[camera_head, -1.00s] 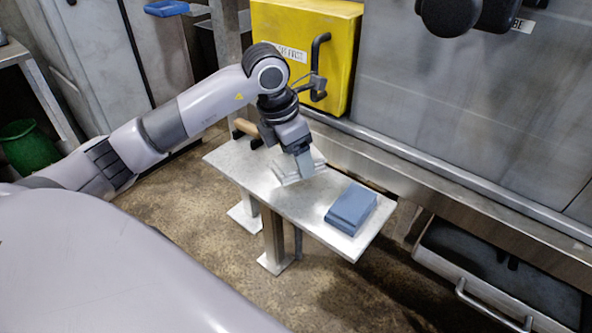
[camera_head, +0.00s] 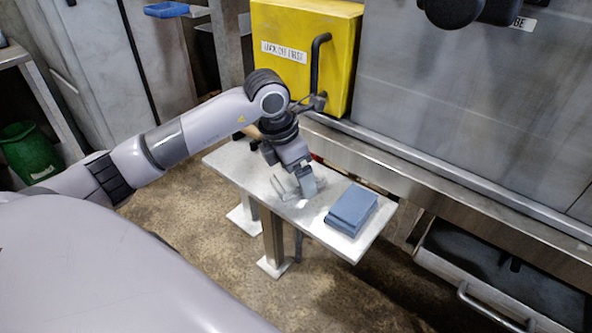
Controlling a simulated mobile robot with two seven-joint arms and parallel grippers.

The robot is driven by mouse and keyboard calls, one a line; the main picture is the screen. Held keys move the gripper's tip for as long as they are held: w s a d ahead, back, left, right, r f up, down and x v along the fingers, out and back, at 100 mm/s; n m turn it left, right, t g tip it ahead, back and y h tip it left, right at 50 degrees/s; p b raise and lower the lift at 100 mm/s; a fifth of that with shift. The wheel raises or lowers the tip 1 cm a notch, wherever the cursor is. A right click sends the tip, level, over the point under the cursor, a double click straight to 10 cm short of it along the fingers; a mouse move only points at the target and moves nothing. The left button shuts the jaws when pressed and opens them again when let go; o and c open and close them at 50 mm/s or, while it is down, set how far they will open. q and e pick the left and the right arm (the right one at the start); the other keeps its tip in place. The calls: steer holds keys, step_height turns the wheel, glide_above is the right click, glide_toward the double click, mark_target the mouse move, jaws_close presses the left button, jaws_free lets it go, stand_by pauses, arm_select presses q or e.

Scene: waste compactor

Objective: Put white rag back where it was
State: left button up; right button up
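A pale, folded rag (camera_head: 283,187), whitish-grey, lies on or just above the metal shelf, left of a blue folded stack. My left gripper (camera_head: 307,181) points down at the rag's right side, with its fingers low near the shelf. The fingers overlap in this view and hide part of the rag. I cannot tell whether they are shut on it or only beside it. My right gripper is not in view.
The blue folded stack (camera_head: 351,208) lies on the right part of the shelf (camera_head: 340,247). A yellow box (camera_head: 300,72) with a black handle (camera_head: 316,70) stands behind. The metal machine (camera_head: 470,110) borders the shelf. A green bin (camera_head: 30,153) is far left.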

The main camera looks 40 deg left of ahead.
mark_target(282, 181)
arm_select(q)
steer(key=shift+r, duration=0.25)
steer(key=p+v, duration=0.2)
steer(key=v, duration=0.9)
steer(key=shift+s+r, duration=0.2)
steer(key=shift+r, duration=0.2)
